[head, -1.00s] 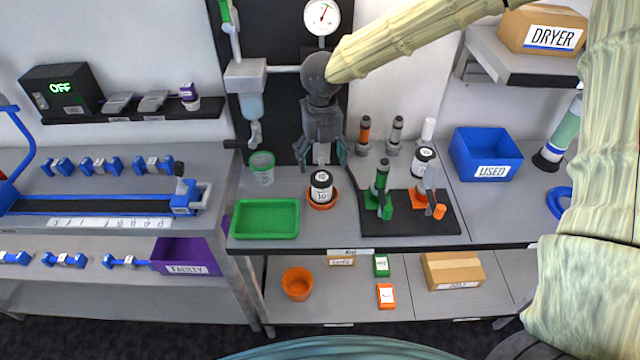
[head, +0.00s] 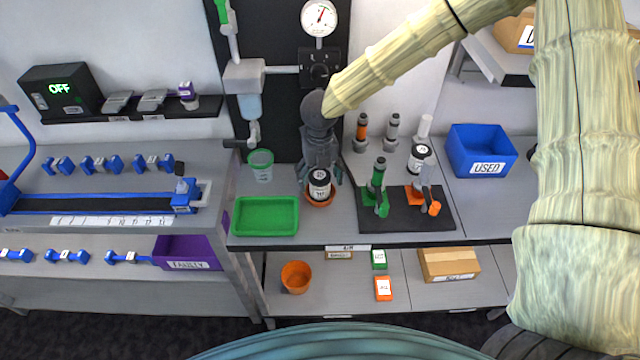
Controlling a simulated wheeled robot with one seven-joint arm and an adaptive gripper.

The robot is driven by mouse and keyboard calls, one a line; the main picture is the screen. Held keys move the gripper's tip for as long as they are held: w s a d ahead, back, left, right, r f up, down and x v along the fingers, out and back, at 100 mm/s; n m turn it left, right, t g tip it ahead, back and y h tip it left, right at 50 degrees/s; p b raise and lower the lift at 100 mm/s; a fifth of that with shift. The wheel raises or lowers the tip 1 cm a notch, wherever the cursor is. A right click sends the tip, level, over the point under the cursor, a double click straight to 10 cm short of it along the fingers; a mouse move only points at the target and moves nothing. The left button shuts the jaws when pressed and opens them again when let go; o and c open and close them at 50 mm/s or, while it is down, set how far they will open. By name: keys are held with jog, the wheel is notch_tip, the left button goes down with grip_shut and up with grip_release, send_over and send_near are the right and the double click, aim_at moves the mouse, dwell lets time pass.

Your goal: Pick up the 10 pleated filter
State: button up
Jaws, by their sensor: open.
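No thing in view can be surely told as the 10 pleated filter; the labels are too small to read surely. A white jar with a black lid and a printed label (head: 319,186) stands upright in an orange dish (head: 318,203) on the bench. A similar jar (head: 419,157) stands farther right by the black mat. My gripper (head: 321,172) points down just behind the first jar, with its fingers spread to either side of it in the picture. It is open. The jar hides part of the gripper, and I cannot tell whether they touch.
A green tray (head: 266,216) lies left of the dish, with a green-rimmed cup (head: 261,166) behind it. A black mat (head: 405,212) carries a green device (head: 377,187) and an orange one (head: 425,200). Upright cylinders (head: 362,132) stand behind. A blue USED bin (head: 482,152) is right.

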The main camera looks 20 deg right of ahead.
jog(key=c, duration=1.2)
jog(key=shift+w, duration=0.1)
